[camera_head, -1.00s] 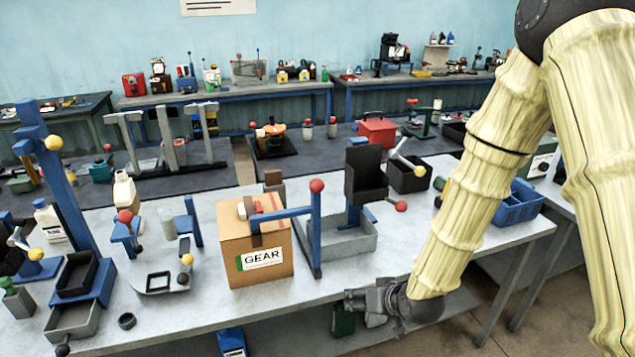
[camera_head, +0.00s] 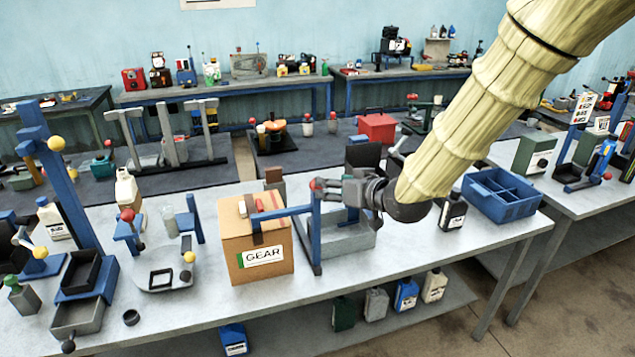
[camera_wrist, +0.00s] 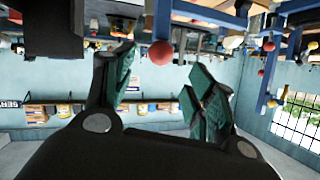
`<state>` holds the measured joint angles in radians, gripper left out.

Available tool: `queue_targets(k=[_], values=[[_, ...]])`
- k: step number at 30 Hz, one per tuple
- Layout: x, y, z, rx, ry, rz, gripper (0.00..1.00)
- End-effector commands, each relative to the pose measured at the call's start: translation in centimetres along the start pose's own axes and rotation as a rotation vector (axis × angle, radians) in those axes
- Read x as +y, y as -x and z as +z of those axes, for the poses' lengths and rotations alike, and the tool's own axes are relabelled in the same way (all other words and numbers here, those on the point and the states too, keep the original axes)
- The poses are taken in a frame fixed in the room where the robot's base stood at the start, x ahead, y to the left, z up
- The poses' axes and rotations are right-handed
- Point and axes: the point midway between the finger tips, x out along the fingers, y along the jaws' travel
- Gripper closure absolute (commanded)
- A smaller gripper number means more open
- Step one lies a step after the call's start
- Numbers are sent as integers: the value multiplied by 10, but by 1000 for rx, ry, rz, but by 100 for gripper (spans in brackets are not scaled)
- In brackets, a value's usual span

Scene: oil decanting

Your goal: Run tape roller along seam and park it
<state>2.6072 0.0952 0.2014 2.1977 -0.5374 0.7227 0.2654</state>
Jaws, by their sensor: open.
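The cardboard box (camera_head: 250,235) labelled GEAR stands on the bench, left of a blue upright frame (camera_head: 315,240). The seam itself is too small to make out. A red ball knob (camera_head: 316,184) sits at the top of the frame; in the wrist view a red ball (camera_wrist: 161,53) shows beyond the fingers. My gripper (camera_head: 335,190) is open, just right of the knob; its green-padded fingers (camera_wrist: 160,85) hold nothing. Contact cannot be told.
A grey tray (camera_head: 350,240) lies under my gripper, with a dark holder (camera_head: 362,152) behind. A blue divided bin (camera_head: 500,195) and a dark bottle (camera_head: 452,213) stand to the right. The bench front right of the box is clear.

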Motion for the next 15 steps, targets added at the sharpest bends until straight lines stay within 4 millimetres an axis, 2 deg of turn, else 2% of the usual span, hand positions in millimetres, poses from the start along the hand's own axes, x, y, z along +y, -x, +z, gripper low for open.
queue_targets(k=[15], values=[[-1,-64,-1,-2,0,-1,44]])
